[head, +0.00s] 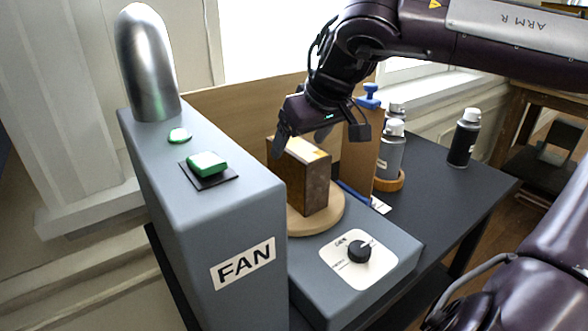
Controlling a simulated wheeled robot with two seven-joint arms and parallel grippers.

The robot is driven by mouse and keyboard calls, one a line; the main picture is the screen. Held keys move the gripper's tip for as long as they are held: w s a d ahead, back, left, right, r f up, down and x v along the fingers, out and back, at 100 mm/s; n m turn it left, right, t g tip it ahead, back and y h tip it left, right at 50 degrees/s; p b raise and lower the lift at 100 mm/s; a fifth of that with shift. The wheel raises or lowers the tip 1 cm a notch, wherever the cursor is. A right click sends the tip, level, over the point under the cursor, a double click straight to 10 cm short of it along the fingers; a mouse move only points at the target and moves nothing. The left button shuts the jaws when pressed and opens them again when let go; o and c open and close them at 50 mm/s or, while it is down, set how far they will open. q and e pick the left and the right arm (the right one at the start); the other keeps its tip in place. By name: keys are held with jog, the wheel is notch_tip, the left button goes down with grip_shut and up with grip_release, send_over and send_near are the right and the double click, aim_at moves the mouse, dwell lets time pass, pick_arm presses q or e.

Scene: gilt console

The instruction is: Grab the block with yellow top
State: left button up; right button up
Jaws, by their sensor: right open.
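The block with the yellow top (300,178) is a brown upright block whose pale yellowish top face is visible. It stands on a round wooden disc (326,218) on a low grey box. My right gripper (303,138) is open at the top of the block, coming in from the upper right. I cannot tell whether the fingers touch the block. My left gripper is not in view.
A tall grey housing labelled FAN (240,264), with a green button (207,163) and a metal dome (146,65), stands close left. A dial (359,251) is in front. Spray cans (463,138) and a wooden panel (357,155) stand right.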

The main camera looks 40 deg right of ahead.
aim_at(298, 146)
jog(key=x, duration=0.5)
jog(key=shift+d, duration=0.2)
jog(key=shift+f, duration=0.2)
dwell(0.4)
jog(key=c, duration=1.4)
